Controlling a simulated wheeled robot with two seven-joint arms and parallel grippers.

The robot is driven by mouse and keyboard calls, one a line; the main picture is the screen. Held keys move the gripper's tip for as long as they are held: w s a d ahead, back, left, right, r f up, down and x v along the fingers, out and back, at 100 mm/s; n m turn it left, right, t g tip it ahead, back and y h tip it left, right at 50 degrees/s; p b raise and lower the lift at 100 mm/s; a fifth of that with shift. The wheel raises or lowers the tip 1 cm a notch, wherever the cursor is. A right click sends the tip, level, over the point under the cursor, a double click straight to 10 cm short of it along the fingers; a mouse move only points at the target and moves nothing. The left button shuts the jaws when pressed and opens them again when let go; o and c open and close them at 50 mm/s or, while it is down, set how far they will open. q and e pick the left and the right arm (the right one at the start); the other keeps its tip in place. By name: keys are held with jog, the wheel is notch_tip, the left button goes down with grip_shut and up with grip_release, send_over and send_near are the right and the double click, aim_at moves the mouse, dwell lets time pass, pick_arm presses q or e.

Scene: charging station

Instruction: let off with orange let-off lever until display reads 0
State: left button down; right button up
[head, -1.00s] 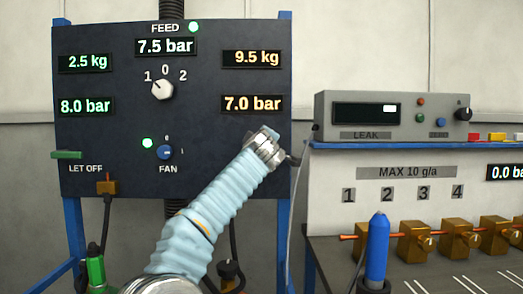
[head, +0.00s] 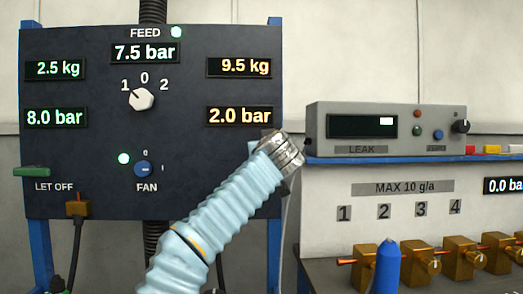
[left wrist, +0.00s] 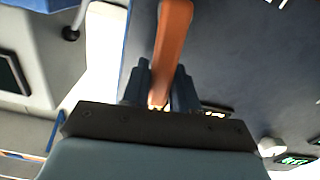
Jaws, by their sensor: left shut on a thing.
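The orange let-off lever (left wrist: 173,38) shows in the left wrist view between the fingers of my left gripper (left wrist: 160,92), which is shut on it. In the head view my sleeved left arm reaches the dark panel's lower right edge, and its wrist hides the gripper and the lever. The orange lower right display (head: 240,116) reads 2.0 bar. The orange upper display (head: 239,67) reads 9.5 kg. My right gripper is not in view.
The dark panel (head: 80,150) also bears a feed display (head: 145,53) at 7.5 bar, green displays at left, a selector knob (head: 141,99), a fan switch (head: 143,169) and a green lever (head: 31,172). A leak tester (head: 386,130) and brass valves stand at right.

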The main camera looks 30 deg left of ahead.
pick_arm(q)
jog(key=shift+w+d+f+m, duration=0.1)
jog(key=shift+w+d+m, duration=0.25)
jog(key=shift+m, duration=0.35)
jog(key=c, duration=1)
grip_release()
jog(key=shift+d, duration=0.1)
jog(key=shift+o, duration=0.2)
jog(key=shift+s, duration=0.1)
jog(key=b+v, duration=0.2)
jog(key=v, duration=1.1)
jog(key=shift+s+d, duration=0.2)
jog(key=shift+s, duration=0.1)
